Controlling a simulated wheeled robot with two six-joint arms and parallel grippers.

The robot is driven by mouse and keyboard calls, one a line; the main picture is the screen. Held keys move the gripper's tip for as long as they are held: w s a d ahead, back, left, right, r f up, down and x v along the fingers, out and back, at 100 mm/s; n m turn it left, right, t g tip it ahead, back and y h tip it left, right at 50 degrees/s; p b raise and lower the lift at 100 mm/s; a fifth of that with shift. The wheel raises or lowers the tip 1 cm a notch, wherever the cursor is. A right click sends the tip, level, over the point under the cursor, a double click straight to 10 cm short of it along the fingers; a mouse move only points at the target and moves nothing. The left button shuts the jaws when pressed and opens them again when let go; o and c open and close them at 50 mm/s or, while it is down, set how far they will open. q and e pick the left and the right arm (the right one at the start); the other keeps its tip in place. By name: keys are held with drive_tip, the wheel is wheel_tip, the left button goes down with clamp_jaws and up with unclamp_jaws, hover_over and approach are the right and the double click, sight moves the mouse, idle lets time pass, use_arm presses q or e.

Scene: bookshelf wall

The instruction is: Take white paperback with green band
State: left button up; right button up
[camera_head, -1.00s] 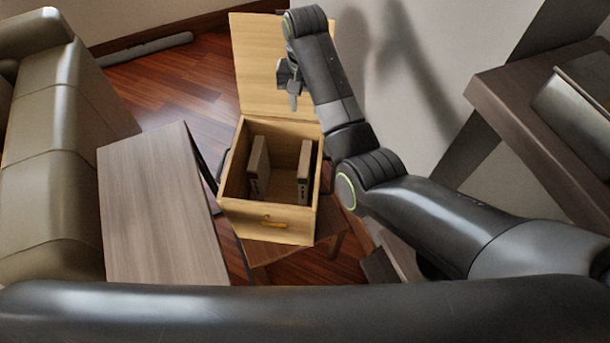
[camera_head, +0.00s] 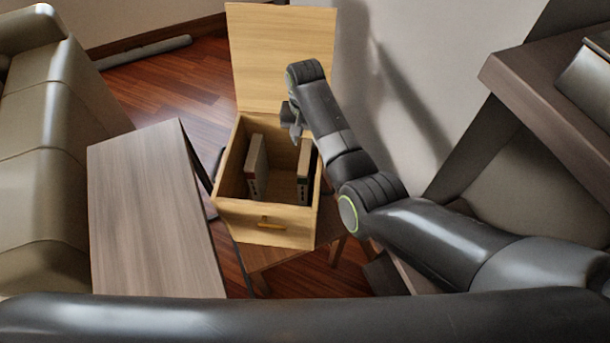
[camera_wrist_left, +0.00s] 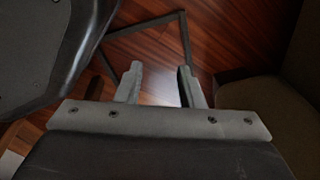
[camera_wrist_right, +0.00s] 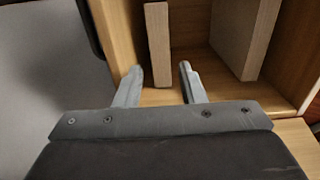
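Two upright books stand in an open wooden box: a left one (camera_head: 257,168) and a right one (camera_head: 304,172). Their pale page sides and dark spines show, but I cannot make out a green band on either. My right gripper (camera_head: 296,130) is above the rear right part of the box. In the right wrist view my right gripper (camera_wrist_right: 158,78) is open and empty. A thin book (camera_wrist_right: 158,45) stands just beyond its fingertips, with a thicker one (camera_wrist_right: 243,35) to the right. My left gripper (camera_wrist_left: 158,78) is open and empty over the floor.
The box (camera_head: 265,212) has its lid (camera_head: 280,55) raised at the back and sits on a small table (camera_head: 290,253). A wood-topped table (camera_head: 150,210) and a sofa (camera_head: 45,120) are at left. A dark shelf (camera_head: 550,110) juts out at right near the wall.

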sight(305, 156)
wheel_tip(305, 156, down, 7)
drive_tip(key=shift+r+b, duration=0.2)
drive_tip(key=shift+b, duration=0.6)
drive_tip(key=shift+c, duration=0.2)
clamp_jaws()
drive_tip(key=shift+r, duration=0.1)
